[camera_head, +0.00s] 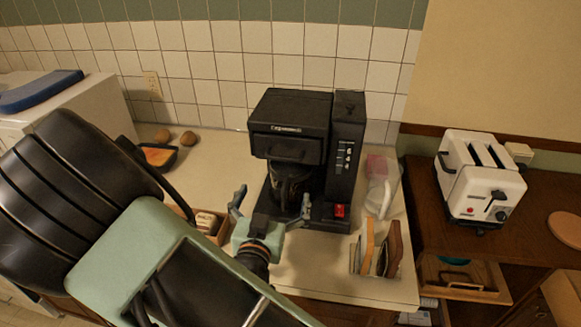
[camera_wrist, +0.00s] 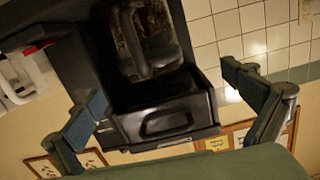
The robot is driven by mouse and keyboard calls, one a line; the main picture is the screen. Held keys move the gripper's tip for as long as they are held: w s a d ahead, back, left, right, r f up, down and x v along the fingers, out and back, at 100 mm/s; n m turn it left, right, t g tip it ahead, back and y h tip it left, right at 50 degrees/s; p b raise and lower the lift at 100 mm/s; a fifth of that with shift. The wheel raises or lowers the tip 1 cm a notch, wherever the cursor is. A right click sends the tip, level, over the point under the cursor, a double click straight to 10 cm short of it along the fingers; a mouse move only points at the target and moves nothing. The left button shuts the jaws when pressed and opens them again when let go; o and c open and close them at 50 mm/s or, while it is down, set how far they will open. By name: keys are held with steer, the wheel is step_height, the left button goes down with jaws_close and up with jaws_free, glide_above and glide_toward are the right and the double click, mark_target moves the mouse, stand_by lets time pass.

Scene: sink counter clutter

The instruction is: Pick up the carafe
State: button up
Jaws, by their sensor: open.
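The dark glass carafe (camera_head: 287,190) sits inside the black coffee maker (camera_head: 345,130), under its brew basket, partly hidden by shadow. In the wrist view the scene looks upside down: the carafe (camera_wrist: 158,42) is at the top, with its handle toward me. The brew basket front (camera_wrist: 165,120) shows below it. My gripper (camera_head: 271,203) is open and empty in front of the coffee maker, its fingers spread left and right of the carafe in the head view. In the wrist view my gripper (camera_wrist: 163,88) also shows wide apart fingers; contact with the carafe is not visible.
A bottle (camera_head: 379,190) and a rack of upright boards (camera_head: 376,252) stand right of the coffee maker. A wooden box (camera_head: 212,222) is left of my gripper. A white toaster (camera_head: 482,180) is on the brown counter. The counter front between box and boards looks clear.

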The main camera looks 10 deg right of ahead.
mark_target(286, 174)
steer(key=shift+t+h, duration=0.3)
steer(key=w+d, duration=0.1)
steer(key=w, duration=0.1)
steer(key=w+d+r, duration=0.1)
steer(key=w+d, duration=0.1)
steer(key=shift+w+d, duration=0.2)
steer(key=shift+w, duration=0.1)
steer(key=x, duration=0.1)
steer(key=p+x, duration=0.1)
steer(key=x, duration=0.1)
steer(key=p+x, duration=0.1)
steer(key=x, duration=0.1)
steer(key=shift+d+f, duration=0.25)
steer(key=c, duration=2.1)
steer(key=shift+c, duration=0.4)
steer(key=shift+w+r, duration=0.1)
steer(key=shift+r, duration=0.05)
